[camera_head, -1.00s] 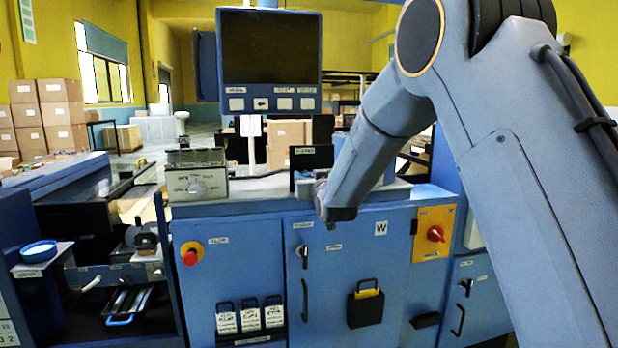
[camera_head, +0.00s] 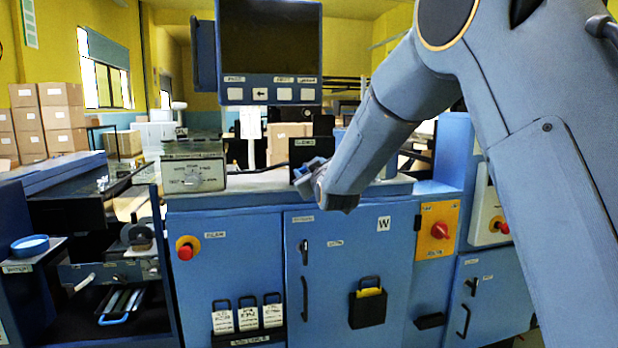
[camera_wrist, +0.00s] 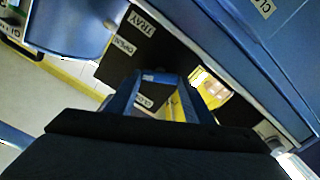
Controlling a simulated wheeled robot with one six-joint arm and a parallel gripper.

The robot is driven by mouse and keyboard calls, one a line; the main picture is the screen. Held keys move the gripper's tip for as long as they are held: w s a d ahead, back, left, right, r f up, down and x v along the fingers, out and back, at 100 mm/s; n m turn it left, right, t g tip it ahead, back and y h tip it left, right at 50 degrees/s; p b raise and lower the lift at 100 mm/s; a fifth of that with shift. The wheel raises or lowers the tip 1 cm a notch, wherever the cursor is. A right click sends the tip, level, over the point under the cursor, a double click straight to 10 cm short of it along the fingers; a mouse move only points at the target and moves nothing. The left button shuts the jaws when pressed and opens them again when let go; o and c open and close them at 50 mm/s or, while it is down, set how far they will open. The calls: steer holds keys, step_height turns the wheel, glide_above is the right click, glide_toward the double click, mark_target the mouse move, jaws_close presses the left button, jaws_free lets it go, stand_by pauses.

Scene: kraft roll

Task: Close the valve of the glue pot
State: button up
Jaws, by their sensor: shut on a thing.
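My gripper (camera_head: 308,176) is at the counter's front edge in the head view, in front of a dark box (camera_head: 305,148) with a white label too small to read. In the wrist view its two blue fingers (camera_wrist: 160,82) are close to a dark panel (camera_wrist: 165,52) with labels reading OPEN and TRAY and a partly hidden one starting CLO. The fingers are shut on a small part between their tips, apparently the valve handle; its shape is mostly hidden. The glue pot's body cannot be made out clearly, and the valve's position cannot be read.
A blue cabinet (camera_head: 345,265) with a black holder (camera_head: 367,308) stands below the counter. Red knobs (camera_head: 185,252) and (camera_head: 439,230) stick out from the front. Cartons are stacked far left.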

steer(key=n+b, duration=0.3)
steer(key=n, duration=0.3)
steer(key=shift+a+f+b, duration=0.1)
steer(key=shift+f+b, duration=0.05)
steer(key=shift+b, duration=0.2)
steer(key=n+b, duration=0.1)
steer(key=n, duration=0.5)
steer(key=shift+b, duration=0.4)
steer(key=o, duration=1)
steer(key=shift+o, duration=0.2)
steer(key=b+v, duration=0.2)
steer(key=v, duration=0.6)
